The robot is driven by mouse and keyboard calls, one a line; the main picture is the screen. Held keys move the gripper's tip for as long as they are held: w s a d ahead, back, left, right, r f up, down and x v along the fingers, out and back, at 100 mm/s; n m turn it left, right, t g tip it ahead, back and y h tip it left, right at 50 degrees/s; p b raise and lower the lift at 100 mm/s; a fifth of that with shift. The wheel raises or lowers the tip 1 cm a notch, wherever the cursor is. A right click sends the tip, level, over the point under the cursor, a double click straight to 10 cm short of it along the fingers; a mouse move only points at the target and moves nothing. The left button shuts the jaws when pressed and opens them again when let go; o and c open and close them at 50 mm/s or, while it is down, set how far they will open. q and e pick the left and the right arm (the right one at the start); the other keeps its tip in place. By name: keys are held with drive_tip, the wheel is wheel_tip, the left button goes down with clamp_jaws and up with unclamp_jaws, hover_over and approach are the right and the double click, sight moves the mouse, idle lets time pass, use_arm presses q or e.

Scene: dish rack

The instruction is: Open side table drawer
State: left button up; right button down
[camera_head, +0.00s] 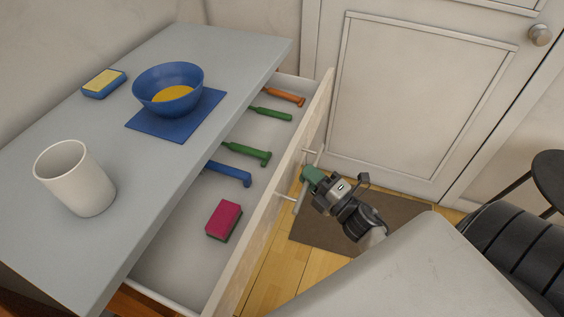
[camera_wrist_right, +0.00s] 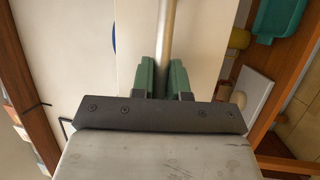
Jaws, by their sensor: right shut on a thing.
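The side table (camera_head: 225,60) has a grey top. Its drawer (camera_head: 170,255) is pulled well out, showing several coloured utensils and a pink sponge (camera_head: 224,219) inside. A metal bar handle (camera_head: 298,205) runs along the pale drawer front (camera_head: 262,228). My right gripper (camera_head: 307,178) is at the handle's middle, outside the drawer front. In the right wrist view its green fingers (camera_wrist_right: 163,78) lie on both sides of the handle bar (camera_wrist_right: 167,30), shut on it. My left gripper is not in view.
On the tabletop are a white cup (camera_head: 75,180), a blue bowl (camera_head: 168,88) on a blue mat (camera_head: 140,124), and a yellow-blue sponge (camera_head: 104,83). A white door (camera_head: 420,95) stands behind. A brown mat (camera_head: 400,205) lies on the floor. A dark stool (camera_head: 551,172) is at right.

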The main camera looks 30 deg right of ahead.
drive_tip(key=s+d, duration=0.3)
drive_tip(key=s, duration=0.1)
drive_tip(key=shift+s+d, duration=0.3)
drive_tip(key=shift+s, duration=0.1)
drive_tip(key=c, duration=1.1)
unclamp_jaws()
drive_tip(key=shift+c, duration=0.2)
drive_tip(key=b+v, duration=0.1)
drive_tip(key=v, duration=1)
drive_tip(key=shift+b, duration=0.3)
drive_tip(key=shift+w, duration=0.1)
